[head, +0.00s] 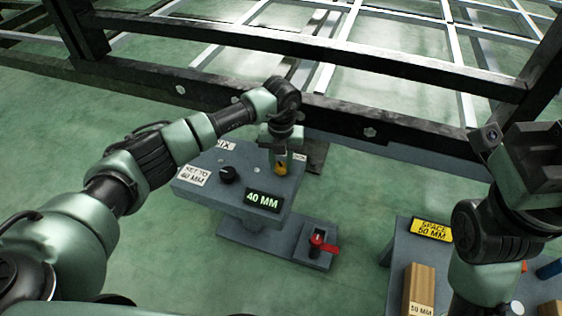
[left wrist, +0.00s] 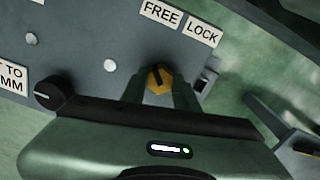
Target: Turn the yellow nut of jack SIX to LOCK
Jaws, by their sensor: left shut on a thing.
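The yellow nut (head: 281,169) sits on the grey top of jack SIX (head: 245,188); it also shows in the left wrist view (left wrist: 160,78). My left gripper (head: 281,157) points down over it, its fingers shut on the nut's two sides. A black mark on the nut points up and slightly left in the left wrist view, nearer the FREE label (left wrist: 161,13) than the LOCK label (left wrist: 202,34). The SIX label (head: 225,145) lies at the jack's far edge. My right gripper (head: 532,140) is at the right, its fingers not clear.
The jack has a black knob (head: 228,174), a 40 MM display (head: 263,201) and a red lever (head: 318,242) low in front. Black chassis beams (head: 330,115) run behind it. At right, a grey table (head: 400,262) bears a 50 MM block (head: 419,288).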

